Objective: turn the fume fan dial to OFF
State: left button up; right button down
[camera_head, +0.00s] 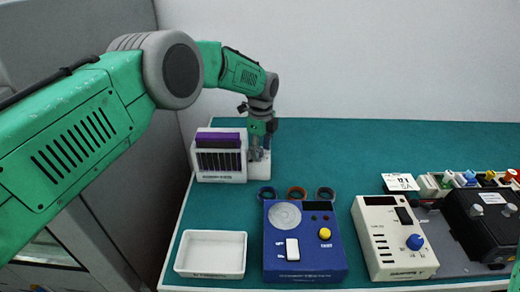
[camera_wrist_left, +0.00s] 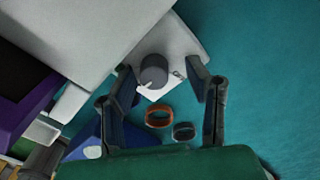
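A dark grey round dial (camera_wrist_left: 153,69) with a light pointer mark sits on a pale panel (camera_wrist_left: 182,50) in the left wrist view. Its lettering is too small to read. My left gripper (camera_wrist_left: 161,76) is open, with one finger on each side of the dial and visible gaps between. In the head view my left gripper (camera_head: 258,150) points down over a small white box (camera_head: 259,171) and largely hides the dial. My right gripper is not in view.
A white rack (camera_head: 220,176) with a purple top stands just left of the gripper. Several coloured rings (camera_head: 297,192) lie in front. A white tray (camera_head: 210,269), a blue box (camera_head: 330,264) and a beige box (camera_head: 380,266) with a blue knob stand nearer.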

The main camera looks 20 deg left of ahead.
aim_at(261, 149)
pick_arm(q)
jog(key=shift+r, duration=0.2)
notch_tip(261, 149, up, 12)
jog(key=shift+f, duration=0.25)
jog(key=shift+w+d, duration=0.1)
